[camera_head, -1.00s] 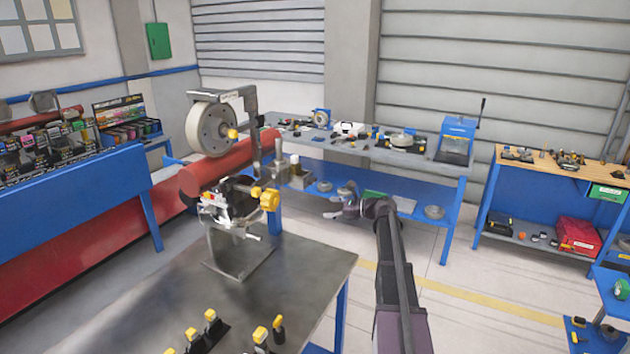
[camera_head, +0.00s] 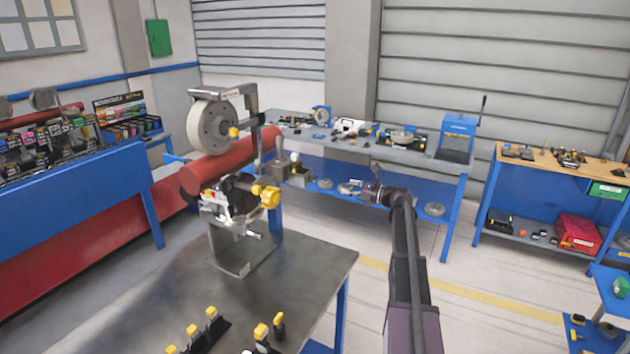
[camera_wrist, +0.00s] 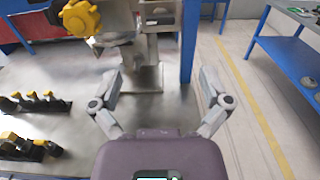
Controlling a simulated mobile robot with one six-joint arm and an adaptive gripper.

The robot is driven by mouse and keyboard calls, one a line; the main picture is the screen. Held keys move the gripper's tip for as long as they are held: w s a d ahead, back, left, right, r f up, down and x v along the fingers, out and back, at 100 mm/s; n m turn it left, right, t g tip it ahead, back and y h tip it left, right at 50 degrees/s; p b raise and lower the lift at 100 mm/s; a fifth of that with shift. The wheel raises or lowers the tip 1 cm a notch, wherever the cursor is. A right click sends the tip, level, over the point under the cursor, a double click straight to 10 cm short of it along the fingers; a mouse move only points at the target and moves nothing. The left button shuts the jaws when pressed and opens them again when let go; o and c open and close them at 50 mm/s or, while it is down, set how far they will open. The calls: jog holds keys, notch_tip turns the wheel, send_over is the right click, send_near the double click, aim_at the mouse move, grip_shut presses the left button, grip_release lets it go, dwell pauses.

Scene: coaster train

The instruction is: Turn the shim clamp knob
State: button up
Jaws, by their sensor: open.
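The yellow lobed knob (camera_head: 269,196) sticks out to the right from the clamp fixture (camera_head: 232,212) on the metal bench. It also shows at the top left of the wrist view (camera_wrist: 78,17), partly cut by the frame edge. My gripper (camera_wrist: 161,82) is open and empty, its fingers spread wide. The fixture's stand (camera_wrist: 140,82) shows between and beyond them. In the head view my gripper (camera_head: 356,188) is right of the knob and apart from it. A smaller yellow knob (camera_head: 234,132) sits higher, by the grey wheel (camera_head: 209,127).
The metal bench (camera_head: 285,285) carries several yellow-topped toggle parts (camera_head: 195,335) at its front. A red cylinder (camera_head: 225,165) lies behind the fixture. A blue table (camera_head: 345,155) with parts stands behind my gripper. Floor is open right of the bench.

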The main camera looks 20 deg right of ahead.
aim_at(316, 179)
jog(key=x, duration=1.2)
jog(key=shift+w+a, duration=0.25)
jog(key=shift+w, duration=0.05)
jog(key=c, duration=1.2)
jog(key=shift+o, duration=0.2)
jog(key=shift+a, duration=0.25)
jog(key=shift+d, duration=0.2)
